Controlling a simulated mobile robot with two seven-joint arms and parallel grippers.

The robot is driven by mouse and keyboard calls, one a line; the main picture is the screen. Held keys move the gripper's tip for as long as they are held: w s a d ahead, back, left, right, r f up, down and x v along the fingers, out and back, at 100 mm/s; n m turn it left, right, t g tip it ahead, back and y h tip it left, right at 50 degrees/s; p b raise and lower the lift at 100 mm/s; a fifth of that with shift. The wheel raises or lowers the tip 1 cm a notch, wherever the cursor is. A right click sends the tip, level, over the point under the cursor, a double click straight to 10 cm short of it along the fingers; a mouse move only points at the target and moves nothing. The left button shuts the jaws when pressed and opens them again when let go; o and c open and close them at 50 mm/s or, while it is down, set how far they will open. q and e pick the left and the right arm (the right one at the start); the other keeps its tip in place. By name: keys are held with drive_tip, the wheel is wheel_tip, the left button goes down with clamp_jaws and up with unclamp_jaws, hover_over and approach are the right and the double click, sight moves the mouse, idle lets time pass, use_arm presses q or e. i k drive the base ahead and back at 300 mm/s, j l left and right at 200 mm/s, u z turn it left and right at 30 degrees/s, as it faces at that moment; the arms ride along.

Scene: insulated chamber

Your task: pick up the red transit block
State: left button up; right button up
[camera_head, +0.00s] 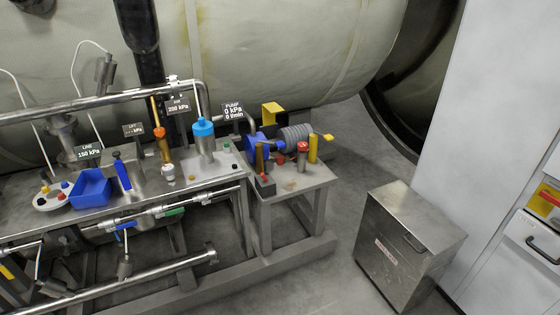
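I cannot tell for certain which thing is the red transit block. Small red parts show around the blue and grey pump (294,136) on the metal stand. One is a red-topped upright cylinder (302,152) at the stand's middle. Another is a small dark box with a red top (265,184) at the stand's front left. Neither of my grippers is in view.
A metal bench (215,178) at left carries a blue bin (90,188), valves and pipes. A closed steel box (408,243) stands on the floor at right. A white cabinet (530,240) is at the right edge. Bare floor shows between stand and box.

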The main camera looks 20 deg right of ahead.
sight(279, 161)
drive_tip(key=i+l, duration=0.25)
drive_tip(key=i, duration=0.15)
drive_tip(key=i+l+u, duration=0.1)
drive_tip(key=i+l, duration=0.15)
drive_tip(key=i, duration=0.15)
